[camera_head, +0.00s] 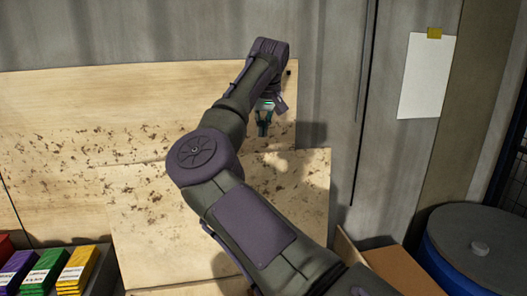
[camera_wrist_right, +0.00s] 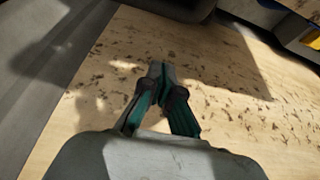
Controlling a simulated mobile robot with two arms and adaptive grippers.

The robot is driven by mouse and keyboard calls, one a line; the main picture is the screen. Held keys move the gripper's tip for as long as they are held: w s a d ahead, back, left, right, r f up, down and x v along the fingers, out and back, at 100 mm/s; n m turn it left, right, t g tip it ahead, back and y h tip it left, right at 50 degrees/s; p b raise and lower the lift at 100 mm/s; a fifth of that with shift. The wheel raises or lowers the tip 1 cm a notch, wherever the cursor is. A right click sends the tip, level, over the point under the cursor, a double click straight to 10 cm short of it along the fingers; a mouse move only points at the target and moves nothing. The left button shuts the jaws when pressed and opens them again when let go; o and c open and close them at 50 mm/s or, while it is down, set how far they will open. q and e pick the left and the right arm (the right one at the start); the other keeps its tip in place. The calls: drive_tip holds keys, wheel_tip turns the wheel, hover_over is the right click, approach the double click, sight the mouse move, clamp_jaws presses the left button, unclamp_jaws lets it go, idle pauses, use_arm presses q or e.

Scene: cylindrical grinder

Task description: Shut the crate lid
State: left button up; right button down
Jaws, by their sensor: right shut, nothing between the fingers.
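Pale, speckled wooden panels stand in the middle and left of the head view. One wide panel (camera_head: 60,100) is behind, against the grey wall, and a second panel (camera_head: 140,230) overlaps its lower right in front. I cannot tell for certain which one is the crate lid; no open crate interior shows. My right gripper (camera_head: 264,131) is shut and empty in front of the upper right part of the wood. In the wrist view my right gripper (camera_wrist_right: 160,72) points over the speckled wood (camera_wrist_right: 225,85); contact cannot be told. My right arm hides part of both panels. My left gripper is out of view.
Yellow, green and purple packs (camera_head: 75,268) sit in a dark bin at lower left. A blue drum with a grey lid (camera_head: 480,245) stands at lower right, beside a brown board (camera_head: 400,272). A paper sheet (camera_head: 427,75) hangs on the wall.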

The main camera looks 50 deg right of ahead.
drive_tip(key=p+x, duration=0.2)
drive_tip(key=x, duration=0.6)
drive_tip(key=s+a+p, duration=0.1)
drive_tip(key=s+a, duration=0.1)
drive_tip(key=s, duration=0.1)
drive_tip(key=shift+a+f+p, duration=0.1)
drive_tip(key=shift+a+p, duration=0.05)
drive_tip(key=shift+p, duration=0.15)
